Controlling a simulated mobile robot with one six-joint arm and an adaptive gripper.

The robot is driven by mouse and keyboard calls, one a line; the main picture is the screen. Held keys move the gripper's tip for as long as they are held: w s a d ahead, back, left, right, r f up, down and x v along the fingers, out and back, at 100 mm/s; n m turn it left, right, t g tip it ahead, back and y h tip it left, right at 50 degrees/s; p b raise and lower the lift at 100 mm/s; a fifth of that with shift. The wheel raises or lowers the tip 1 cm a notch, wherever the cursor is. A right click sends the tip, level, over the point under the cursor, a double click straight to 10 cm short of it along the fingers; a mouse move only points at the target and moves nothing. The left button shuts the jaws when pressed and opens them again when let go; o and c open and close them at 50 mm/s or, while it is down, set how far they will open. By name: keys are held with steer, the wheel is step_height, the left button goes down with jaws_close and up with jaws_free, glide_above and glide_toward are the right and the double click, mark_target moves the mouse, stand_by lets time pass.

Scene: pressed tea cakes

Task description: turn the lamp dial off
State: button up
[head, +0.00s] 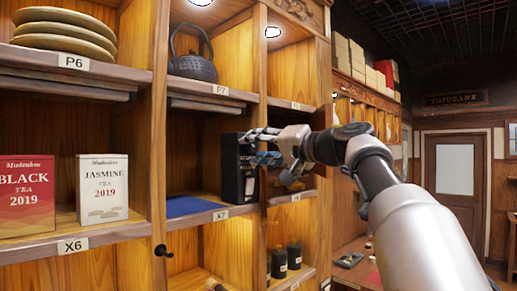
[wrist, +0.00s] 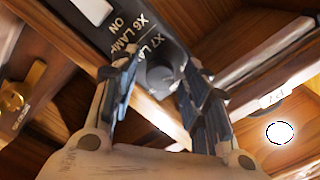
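The lamp dial (wrist: 163,76) is a round dark knob on a black panel (wrist: 108,32). The panel's white text reads "X6 LAMP ON" and part of "X7 LA", the rest being cut off or covered. In the head view a black box (head: 231,178) stands at the right end of the X7 shelf, partly behind my gripper (head: 264,147). In the wrist view the fingers of my gripper (wrist: 160,88) are spread, with the dial between their tips. A gap shows on both sides of the dial; whether either finger touches it I cannot tell.
Wooden shelf posts and boards (head: 258,110) stand close around my gripper. A blue mat (head: 192,206) lies on the X7 shelf. A jasmine tea tin (head: 102,188) and a black tea tin (head: 27,196) stand on X6. A dark kettle (head: 192,66) sits above X7.

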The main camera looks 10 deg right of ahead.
stand_by(0.3)
steer(key=v, duration=1.2)
